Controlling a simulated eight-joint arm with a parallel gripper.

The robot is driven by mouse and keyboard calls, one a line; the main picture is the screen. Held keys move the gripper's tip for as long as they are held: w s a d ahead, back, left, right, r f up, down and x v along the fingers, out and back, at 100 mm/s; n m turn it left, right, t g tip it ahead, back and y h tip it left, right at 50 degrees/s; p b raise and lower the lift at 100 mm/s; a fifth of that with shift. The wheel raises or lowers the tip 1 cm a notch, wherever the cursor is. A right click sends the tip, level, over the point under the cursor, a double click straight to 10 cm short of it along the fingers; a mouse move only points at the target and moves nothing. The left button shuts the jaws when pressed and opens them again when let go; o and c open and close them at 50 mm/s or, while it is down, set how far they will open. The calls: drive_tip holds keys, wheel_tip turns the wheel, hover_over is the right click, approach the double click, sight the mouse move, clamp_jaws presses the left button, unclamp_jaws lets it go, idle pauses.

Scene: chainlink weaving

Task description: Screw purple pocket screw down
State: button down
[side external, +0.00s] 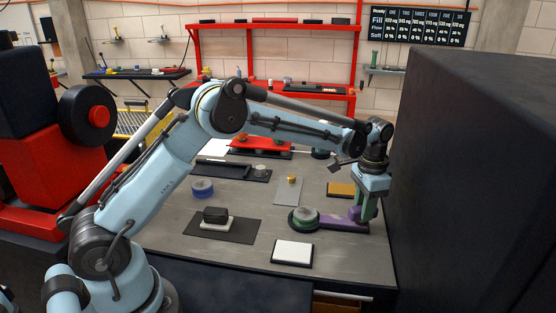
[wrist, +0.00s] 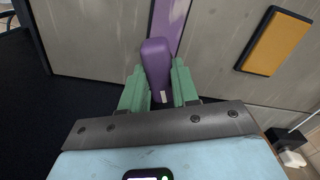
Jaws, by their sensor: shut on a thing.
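A purple upright block (wrist: 157,55), which I take to be the purple pocket screw, stands between the two green fingers of my gripper (wrist: 160,88) in the wrist view. My gripper is shut on it. In the side external view, my gripper (side external: 364,207) points down at the right end of the table, with purple showing at its fingers. It is over the right end of a flat purple bar (side external: 340,225). A purple strip (wrist: 168,22) also shows beyond the block in the wrist view. The lower end of the screw is hidden.
A round green-and-grey piece (side external: 305,216) sits at the bar's left end. A yellow pad (side external: 341,189) lies behind my gripper, also seen in the wrist view (wrist: 275,42). A white pad (side external: 293,252) lies in front. A tall dark wall (side external: 470,180) stands close at right.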

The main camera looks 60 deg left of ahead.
drive_tip(key=shift+f+m, duration=0.2)
drive_tip(key=shift+m, duration=1.7)
drive_tip(key=shift+w, duration=0.1)
drive_tip(key=c, duration=0.8)
unclamp_jaws()
drive_tip(key=shift+c, duration=0.2)
drive_tip(key=shift+r, duration=0.1)
wheel_tip(320, 180, up, 12)
drive_tip(key=shift+r, duration=0.1)
